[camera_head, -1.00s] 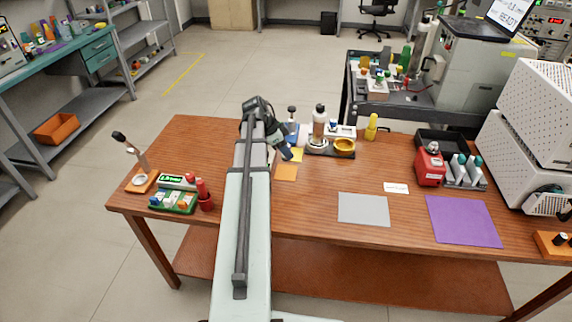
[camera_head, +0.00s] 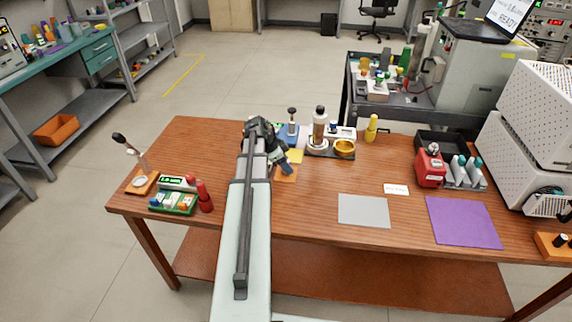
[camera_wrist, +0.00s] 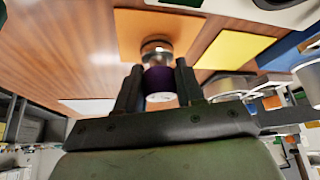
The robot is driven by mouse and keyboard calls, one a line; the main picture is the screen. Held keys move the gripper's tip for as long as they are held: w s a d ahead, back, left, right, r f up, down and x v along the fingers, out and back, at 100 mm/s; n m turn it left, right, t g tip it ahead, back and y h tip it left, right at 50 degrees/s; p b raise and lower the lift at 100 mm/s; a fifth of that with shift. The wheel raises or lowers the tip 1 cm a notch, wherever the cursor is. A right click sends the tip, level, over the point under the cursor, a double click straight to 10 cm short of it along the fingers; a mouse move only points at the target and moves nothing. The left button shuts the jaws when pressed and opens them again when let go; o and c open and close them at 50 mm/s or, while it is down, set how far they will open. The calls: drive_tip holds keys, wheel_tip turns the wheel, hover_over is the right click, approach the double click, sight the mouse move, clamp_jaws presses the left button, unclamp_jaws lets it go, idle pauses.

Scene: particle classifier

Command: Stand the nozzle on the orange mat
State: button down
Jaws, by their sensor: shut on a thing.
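The orange mat (camera_head: 286,177) lies on the wooden table just right of my arm, its far part covered by my gripper (camera_head: 286,164). In the wrist view the orange mat (camera_wrist: 132,30) is beyond the fingertips. My gripper (camera_wrist: 158,80) is shut on the nozzle (camera_wrist: 160,78), which has a pale end, a dark purple band and a shiny tip. The tip overlaps the mat's edge in this view; I cannot tell whether it touches. In the head view the nozzle is hidden or too small to tell.
A yellow square (camera_head: 296,155) lies just behind the orange mat, also in the wrist view (camera_wrist: 235,48). A dark tray with a bottle (camera_head: 319,128) and a gold bowl (camera_head: 345,147) stands behind right. A grey mat (camera_head: 363,210) lies right, with bare table between.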

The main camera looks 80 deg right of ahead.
drive_tip(key=c, duration=0.7)
unclamp_jaws()
drive_tip(key=v, duration=1.2)
